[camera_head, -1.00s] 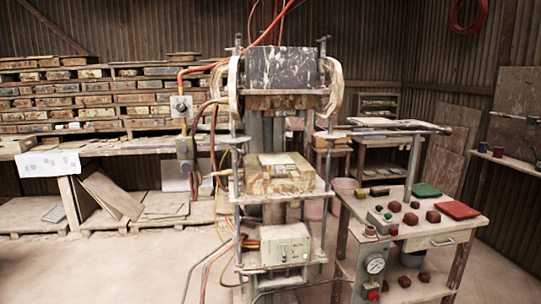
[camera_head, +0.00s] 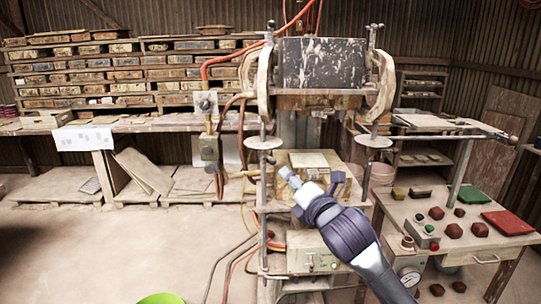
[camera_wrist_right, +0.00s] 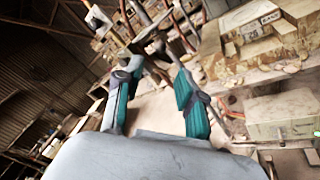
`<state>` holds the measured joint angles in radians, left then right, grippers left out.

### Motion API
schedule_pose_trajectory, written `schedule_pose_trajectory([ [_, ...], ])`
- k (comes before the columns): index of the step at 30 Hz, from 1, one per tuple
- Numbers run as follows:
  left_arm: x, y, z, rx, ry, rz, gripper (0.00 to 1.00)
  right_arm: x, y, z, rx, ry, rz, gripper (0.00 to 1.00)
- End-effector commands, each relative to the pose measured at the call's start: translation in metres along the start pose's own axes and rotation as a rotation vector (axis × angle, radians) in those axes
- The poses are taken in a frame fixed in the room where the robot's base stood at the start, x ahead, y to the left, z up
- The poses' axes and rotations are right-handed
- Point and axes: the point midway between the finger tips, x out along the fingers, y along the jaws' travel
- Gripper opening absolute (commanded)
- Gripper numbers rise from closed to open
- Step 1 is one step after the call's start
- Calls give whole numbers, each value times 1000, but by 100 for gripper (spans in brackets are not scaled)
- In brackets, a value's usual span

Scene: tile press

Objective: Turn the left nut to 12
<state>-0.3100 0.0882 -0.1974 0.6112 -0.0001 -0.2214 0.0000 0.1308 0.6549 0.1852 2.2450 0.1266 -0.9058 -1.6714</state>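The tile press stands in the middle of the head view, with a dark scuffed block (camera_head: 322,63) at its top. Its left rod has a pale round disc (camera_head: 264,143) partway up; a similar disc (camera_head: 373,141) is on the right rod. I cannot tell which part is the left nut, and no number is readable. My right gripper (camera_head: 312,177) is in front of the press, below and right of the left disc. In the right wrist view its teal-padded fingers (camera_wrist_right: 157,75) are apart, with nothing between them. My left gripper is out of view.
A side table (camera_head: 455,258) with reddish lumps and a red button box stands right of the press. Cables and a switch box (camera_head: 209,148) hang left of it. A bright green rounded thing (camera_head: 160,299) shows at the bottom edge. Floor at left is clear.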

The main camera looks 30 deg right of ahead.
Motion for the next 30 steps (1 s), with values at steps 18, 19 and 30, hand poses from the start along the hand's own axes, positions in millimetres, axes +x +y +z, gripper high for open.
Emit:
schedule_pose_trajectory([
  [18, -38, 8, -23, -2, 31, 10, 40, 109, 4, 2, 2, 0, 1, 39],
  [19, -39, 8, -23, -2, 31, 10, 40, 114, 3, 1, 2, 0, 1, 39],
  [30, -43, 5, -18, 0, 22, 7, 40, 136, 1, -1, -1, 1, 2, 39],
])
